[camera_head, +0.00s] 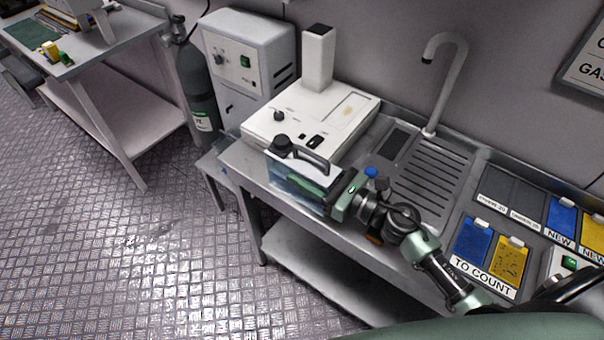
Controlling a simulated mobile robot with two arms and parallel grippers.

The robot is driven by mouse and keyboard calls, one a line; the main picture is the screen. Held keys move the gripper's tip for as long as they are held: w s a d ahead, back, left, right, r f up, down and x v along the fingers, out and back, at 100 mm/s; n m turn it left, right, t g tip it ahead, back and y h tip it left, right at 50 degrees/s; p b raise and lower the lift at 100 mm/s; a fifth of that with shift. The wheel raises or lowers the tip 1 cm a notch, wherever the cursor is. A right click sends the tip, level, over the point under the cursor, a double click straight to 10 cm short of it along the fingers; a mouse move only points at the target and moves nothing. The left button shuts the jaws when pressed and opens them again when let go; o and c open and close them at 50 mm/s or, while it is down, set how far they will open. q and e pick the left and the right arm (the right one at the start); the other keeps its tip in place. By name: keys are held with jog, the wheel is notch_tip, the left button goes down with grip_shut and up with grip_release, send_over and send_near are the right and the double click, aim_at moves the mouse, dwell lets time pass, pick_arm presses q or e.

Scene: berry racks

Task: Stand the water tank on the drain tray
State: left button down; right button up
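The water tank (289,183) is a clear bluish box with a pale top, a black cap and a black handle. It is upright, at the front edge of the steel bench before a white machine. My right gripper (322,193) is at the tank's right end, with a green finger along its near side. It appears shut on the tank; the far finger is hidden. The drain tray (437,172) is a grey ribbed metal surface beside the tap, right of the machine, with nothing standing on it. My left gripper is not in view.
The white machine (343,147) with a tall block stands behind the tank. The curved tap (447,85) rises behind the drain tray. Blue and yellow cards on labelled racks (484,275) lie to the right. A gas cylinder (196,90) stands at the left.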

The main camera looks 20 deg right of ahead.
grip_shut()
jog(key=shift+r, duration=0.1)
jog(key=shift+r, duration=0.55)
notch_tip(320, 180, up, 9)
jog(key=p, duration=0.4)
jog(key=shift+r, duration=0.2)
notch_tip(320, 180, up, 10)
jog(key=p, duration=0.7)
jog(key=s+d+f+m+t+h+b, duration=0.1)
jog(key=s+d+f+m+t+h, duration=0.1)
jog(key=s+h, duration=0.3)
jog(key=s+d+f+m+t+h+b, duration=0.1)
jog(key=s+d+f+m+h+b, duration=0.1)
jog(key=s+m+h, duration=0.3)
jog(key=s+f+h, duration=0.1)
jog(key=s, duration=0.3)
jog(key=shift+d+f+m+t, duration=0.2)
jog(key=shift+m+t, duration=0.1)
jog(key=shift+t, duration=0.1)
